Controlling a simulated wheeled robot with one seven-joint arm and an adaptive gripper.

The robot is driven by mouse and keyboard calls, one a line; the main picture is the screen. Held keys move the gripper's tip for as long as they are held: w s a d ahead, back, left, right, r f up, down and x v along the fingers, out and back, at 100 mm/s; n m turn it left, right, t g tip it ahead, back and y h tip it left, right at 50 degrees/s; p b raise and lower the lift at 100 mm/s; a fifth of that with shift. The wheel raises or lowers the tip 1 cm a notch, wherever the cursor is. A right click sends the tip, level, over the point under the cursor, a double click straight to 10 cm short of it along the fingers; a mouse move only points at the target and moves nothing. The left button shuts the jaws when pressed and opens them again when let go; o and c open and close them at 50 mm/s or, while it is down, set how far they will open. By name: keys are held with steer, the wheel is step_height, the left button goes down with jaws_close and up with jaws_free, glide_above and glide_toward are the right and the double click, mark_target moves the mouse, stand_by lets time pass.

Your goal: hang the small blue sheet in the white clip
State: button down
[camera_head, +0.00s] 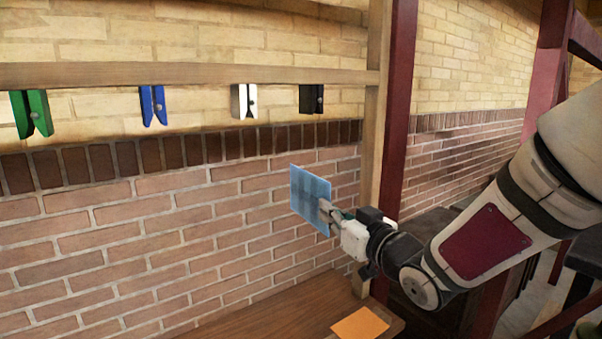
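The small blue sheet (308,197) is held upright, in front of the brick wall and below the clips. My gripper (327,207) is shut on its right edge; the fingertips are partly hidden by the sheet. The white clip (244,101) hangs from the wooden rail, above and to the left of the sheet and apart from it. Its jaws point down and nothing hangs in it.
A green clip (31,113), a blue clip (153,105) and a black clip (311,99) hang from the same wooden rail (190,74). An orange sheet (360,324) lies on the wooden table (290,310) below. A wooden post (372,150) stands right of the clips.

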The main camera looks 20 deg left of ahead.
steer(key=s+a+r+n+g+y+p, duration=0.1)
steer(key=s+a+r+p, duration=0.1)
steer(key=s+a+r, duration=0.35)
steer(key=w+a+r+b, duration=0.3)
steer(key=w+a+r, duration=0.2)
steer(key=w+a, duration=0.2)
steer(key=shift+w, duration=0.2)
stand_by(1.0)
steer(key=shift+a+r+b, duration=0.1)
steer(key=shift+r+b, duration=0.1)
steer(key=shift+b, duration=0.2)
stand_by(1.6)
steer(key=shift+r, duration=0.3)
steer(key=shift+r, duration=0.35)
steer(key=shift+r, duration=0.35)
steer(key=shift+r+p, duration=0.3)
steer(key=shift+r, duration=0.05)
